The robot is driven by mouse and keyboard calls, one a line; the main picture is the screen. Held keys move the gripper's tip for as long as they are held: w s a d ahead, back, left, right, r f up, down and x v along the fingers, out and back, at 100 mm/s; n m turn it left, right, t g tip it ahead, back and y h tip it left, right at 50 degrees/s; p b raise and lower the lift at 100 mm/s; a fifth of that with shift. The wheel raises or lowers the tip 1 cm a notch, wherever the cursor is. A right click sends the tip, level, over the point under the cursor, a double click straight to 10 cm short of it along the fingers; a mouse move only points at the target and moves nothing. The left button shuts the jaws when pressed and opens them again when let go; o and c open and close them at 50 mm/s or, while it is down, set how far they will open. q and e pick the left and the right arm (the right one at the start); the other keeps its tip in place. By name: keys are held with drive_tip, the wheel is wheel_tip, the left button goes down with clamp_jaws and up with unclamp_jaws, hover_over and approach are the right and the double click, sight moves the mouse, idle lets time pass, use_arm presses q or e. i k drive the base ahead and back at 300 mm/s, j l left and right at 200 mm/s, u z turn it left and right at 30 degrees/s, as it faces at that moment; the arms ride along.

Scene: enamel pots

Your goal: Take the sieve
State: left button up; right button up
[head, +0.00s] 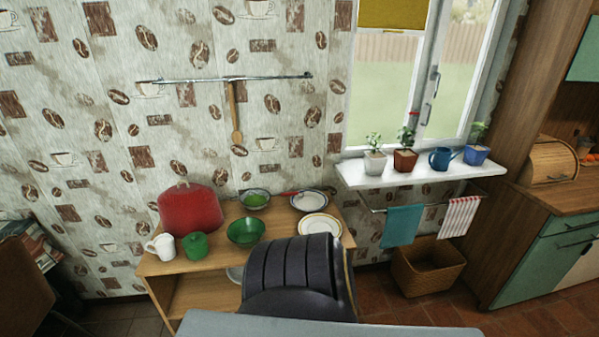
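I cannot make out a sieve for certain. A shallow round dish (312,203) with a dark rim stands at the back right of the wooden table (212,262). A thin reddish handle-like piece (290,193) lies at its left edge, and I cannot tell what it belongs to. A small bowl (255,200) with something green in it stands to the left. Neither of my grippers is in view. The front middle of the table is hidden.
A red pot (190,208), white mug (162,247), green lidded pot (195,246), green bowl (246,232) and yellow-rimmed plate (320,225) crowd the table. A wooden spoon (236,115) hangs from the wall rail (200,79). A windowsill (405,176) with plants is right.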

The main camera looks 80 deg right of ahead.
sight(256, 198)
drive_tip(key=z, duration=2.95)
